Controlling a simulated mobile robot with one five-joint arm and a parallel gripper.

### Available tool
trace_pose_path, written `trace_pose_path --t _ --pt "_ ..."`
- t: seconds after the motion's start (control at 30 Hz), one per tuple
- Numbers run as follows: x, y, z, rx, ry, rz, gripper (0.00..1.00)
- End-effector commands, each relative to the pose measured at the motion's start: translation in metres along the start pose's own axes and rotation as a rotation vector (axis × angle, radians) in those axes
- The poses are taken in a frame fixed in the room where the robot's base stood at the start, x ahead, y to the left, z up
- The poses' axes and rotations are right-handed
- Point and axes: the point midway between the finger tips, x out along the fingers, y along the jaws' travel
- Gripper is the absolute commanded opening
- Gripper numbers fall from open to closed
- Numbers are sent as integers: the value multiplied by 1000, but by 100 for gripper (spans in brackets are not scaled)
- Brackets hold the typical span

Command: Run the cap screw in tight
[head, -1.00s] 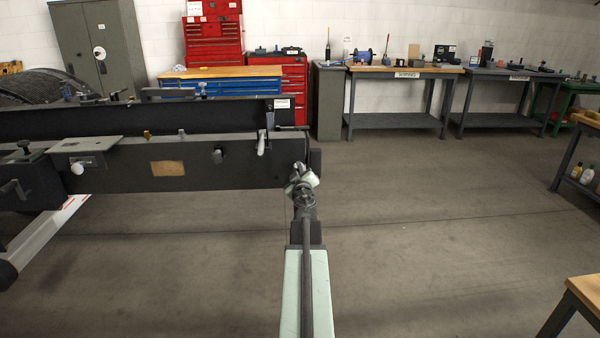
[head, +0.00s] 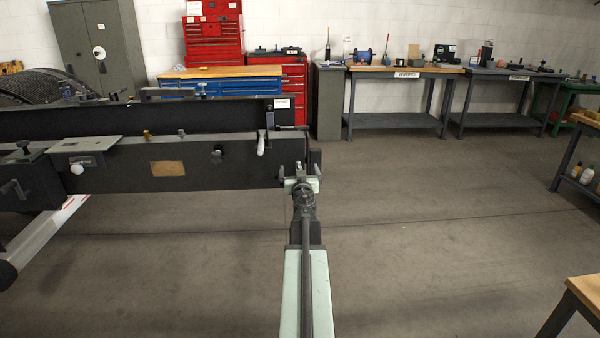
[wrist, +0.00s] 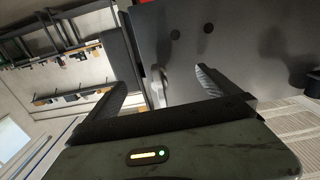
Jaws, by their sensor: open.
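My gripper (head: 301,172) is open and empty at the right end of the dark machine beam (head: 215,168). In the wrist view its two fingers (wrist: 161,82) stand apart on either side of a pale grey lever handle (wrist: 159,87), with no visible contact. I cannot tell whether these are holes or screw heads. I cannot make out the cap screw in either view. In the head view my gripper hides part of the beam's end.
A white-handled lever (head: 261,145) hangs on the beam left of my gripper. A brass-coloured plate (head: 168,168) is on the beam's side. Workbenches (head: 405,72) stand along the back wall. A wooden-topped table (head: 585,290) is at front right. The floor (head: 440,230) to the right is clear.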

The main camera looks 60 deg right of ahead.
Motion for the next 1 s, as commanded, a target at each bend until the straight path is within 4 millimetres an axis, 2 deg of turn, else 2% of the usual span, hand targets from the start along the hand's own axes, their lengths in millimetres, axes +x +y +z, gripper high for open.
trace_pose_path --t 0.17,0.7,1.0 --pt "-7 0 0 0 0 0 100" --pt "-68 0 0 0 0 0 100" --pt "-70 0 0 0 0 0 100"
